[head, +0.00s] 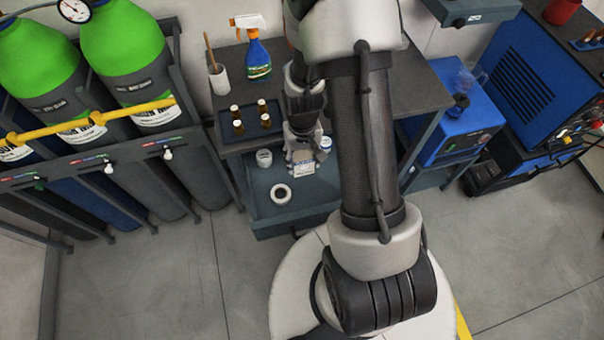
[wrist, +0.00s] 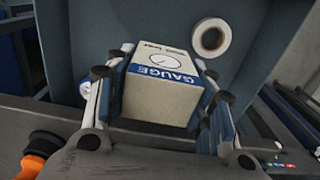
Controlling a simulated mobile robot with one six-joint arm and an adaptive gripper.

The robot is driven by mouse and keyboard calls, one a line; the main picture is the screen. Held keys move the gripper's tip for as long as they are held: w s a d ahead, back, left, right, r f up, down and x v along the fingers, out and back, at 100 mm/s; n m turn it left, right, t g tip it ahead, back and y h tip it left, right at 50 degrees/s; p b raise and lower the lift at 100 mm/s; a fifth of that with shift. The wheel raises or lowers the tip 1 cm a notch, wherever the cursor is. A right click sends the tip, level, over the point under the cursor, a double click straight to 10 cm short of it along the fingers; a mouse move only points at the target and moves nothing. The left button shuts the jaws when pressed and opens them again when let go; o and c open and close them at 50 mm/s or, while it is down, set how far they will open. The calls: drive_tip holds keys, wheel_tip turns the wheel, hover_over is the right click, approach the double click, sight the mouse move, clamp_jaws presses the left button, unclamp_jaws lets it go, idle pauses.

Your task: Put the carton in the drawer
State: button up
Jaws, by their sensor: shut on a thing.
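The carton (head: 303,165) is a small white box with a blue band. In the wrist view the carton (wrist: 165,90) shows the word GAUGE. My gripper (head: 301,152) is shut on it, with a finger on each side, as the wrist view of the gripper (wrist: 160,85) also shows. The open drawer (head: 310,197) is blue-grey and juts out below the worktop. The carton is over the rear part of the drawer; its height above the drawer floor is hard to tell.
In the drawer lie a white tape roll (head: 281,194), also in the wrist view (wrist: 210,38), and a pale can (head: 264,158). A white and blue jar (head: 325,144) is right of the carton. A tray (head: 228,133) with several bottles sits on the worktop. The drawer's front right is clear.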

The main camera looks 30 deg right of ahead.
drive_tip(key=shift+w+f+b, duration=0.1)
drive_tip(key=shift+f+b, duration=0.9)
drive_tip(key=shift+f, duration=2.5)
drive_tip(key=shift+f, duration=0.1)
drive_tip(key=o, duration=1.2)
drive_tip(key=shift+o, duration=0.2)
